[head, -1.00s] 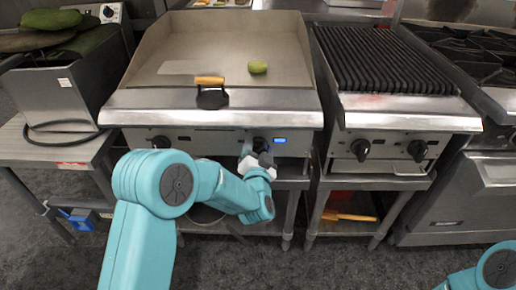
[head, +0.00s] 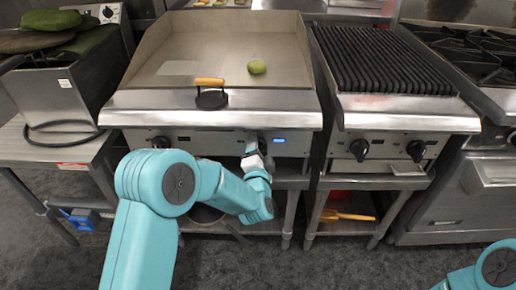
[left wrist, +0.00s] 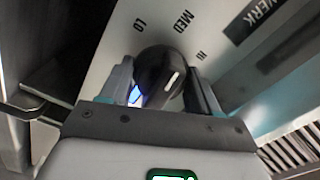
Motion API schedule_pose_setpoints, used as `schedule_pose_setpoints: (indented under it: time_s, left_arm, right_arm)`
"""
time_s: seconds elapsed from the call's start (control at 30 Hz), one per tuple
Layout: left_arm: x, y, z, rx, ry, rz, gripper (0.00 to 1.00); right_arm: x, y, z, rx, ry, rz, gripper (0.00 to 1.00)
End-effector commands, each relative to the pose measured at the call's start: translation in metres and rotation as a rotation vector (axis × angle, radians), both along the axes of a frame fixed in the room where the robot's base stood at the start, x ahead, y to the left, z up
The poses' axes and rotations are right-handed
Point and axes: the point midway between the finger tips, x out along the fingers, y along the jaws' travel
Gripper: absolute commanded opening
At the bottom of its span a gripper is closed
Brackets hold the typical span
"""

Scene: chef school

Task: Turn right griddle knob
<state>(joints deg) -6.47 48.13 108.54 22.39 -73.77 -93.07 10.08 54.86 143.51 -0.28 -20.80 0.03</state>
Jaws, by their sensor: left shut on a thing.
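The right griddle knob (left wrist: 160,75) is black and round with a white mark, and sits on the panel beside the letters LO, MED and HI in the left wrist view. The mark slants toward the HI side. My left gripper (left wrist: 165,88) has a finger on each side of the knob and is shut on it. In the head view my left gripper (head: 252,150) is at the griddle's front panel, left of a lit blue display, and mostly hides the knob. The griddle (head: 215,111) has another knob (head: 161,142) at its left. My right gripper is out of view.
The ridged grill (head: 400,113) with two black knobs stands to the right. A counter (head: 50,150) with a metal box is at the left.

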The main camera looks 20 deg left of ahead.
Motion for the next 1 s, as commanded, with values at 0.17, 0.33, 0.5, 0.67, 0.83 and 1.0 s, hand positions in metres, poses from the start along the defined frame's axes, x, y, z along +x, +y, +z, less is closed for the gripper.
schedule_pose_setpoints:
  time_s: [0.17, 0.33, 0.5, 0.67, 0.83, 1.0]
  left_arm:
    - [-0.001, 0.001, -0.002, 0.000, 0.005, 0.002, 0.31]
    - [-0.001, 0.001, -0.002, 0.000, 0.005, 0.002, 0.68]
    - [0.000, 0.001, -0.001, -0.001, 0.003, 0.002, 0.72]
    - [-0.002, 0.000, -0.001, 0.000, 0.002, 0.001, 0.72]
    - [-0.022, -0.007, 0.000, 0.001, 0.005, -0.003, 0.72]
    - [-0.065, -0.020, 0.000, 0.001, 0.006, -0.005, 0.72]
  right_arm:
    - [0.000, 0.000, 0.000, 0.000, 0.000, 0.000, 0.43]
    - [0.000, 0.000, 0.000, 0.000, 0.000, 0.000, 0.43]
    - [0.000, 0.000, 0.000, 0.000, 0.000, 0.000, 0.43]
    - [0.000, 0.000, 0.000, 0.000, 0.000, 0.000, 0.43]
    - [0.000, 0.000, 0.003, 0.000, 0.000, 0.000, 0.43]
    - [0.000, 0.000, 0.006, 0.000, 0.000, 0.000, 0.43]
